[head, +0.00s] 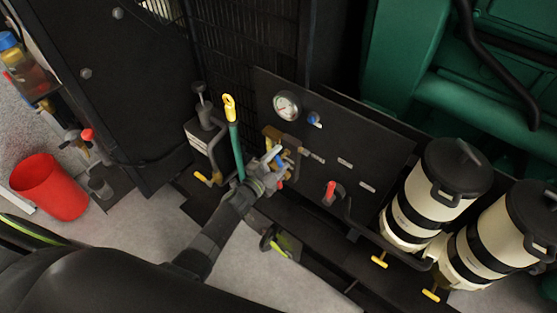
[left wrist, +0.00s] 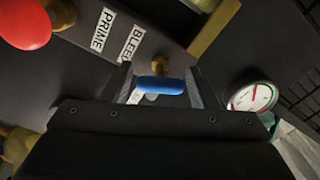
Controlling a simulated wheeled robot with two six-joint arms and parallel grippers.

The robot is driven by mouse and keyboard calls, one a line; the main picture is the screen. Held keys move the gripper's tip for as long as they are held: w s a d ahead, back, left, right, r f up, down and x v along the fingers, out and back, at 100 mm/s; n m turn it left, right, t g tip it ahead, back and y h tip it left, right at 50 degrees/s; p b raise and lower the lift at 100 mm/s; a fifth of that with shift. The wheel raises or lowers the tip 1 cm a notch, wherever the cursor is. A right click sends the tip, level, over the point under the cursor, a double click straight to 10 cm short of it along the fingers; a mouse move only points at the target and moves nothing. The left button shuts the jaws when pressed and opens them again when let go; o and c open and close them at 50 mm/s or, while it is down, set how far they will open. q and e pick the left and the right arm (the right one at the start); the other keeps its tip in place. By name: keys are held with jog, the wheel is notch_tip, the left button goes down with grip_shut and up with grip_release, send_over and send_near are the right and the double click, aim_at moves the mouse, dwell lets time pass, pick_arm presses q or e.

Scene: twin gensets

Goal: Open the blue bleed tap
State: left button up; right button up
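The blue bleed tap (left wrist: 162,86) shows in the left wrist view as a short blue bar handle on a brass stem, beside a BLEED label (left wrist: 131,45). The handle lies crosswise between the two fingers of my left gripper (left wrist: 163,88). The fingers are apart, one at each end of the handle; whether they touch it I cannot tell. In the head view my left gripper (head: 275,165) is at the left part of the black panel (head: 385,150), and hides most of the tap there. My right gripper is not in view.
A gauge (head: 287,105) and a small blue knob (head: 314,120) sit above the gripper. A red-handled valve (head: 330,190) is to its right. White filter canisters (head: 410,210) stand further right. A yellow-topped dipstick (head: 229,107) is just left. A red bucket (head: 48,187) stands far left.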

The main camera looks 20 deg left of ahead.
pick_arm(q)
jog(key=o, duration=0.3)
jog(key=shift+s, duration=0.1)
jog(key=b+v, duration=0.1)
jog(key=v, duration=1.6)
jog(key=shift+s+a, duration=0.1)
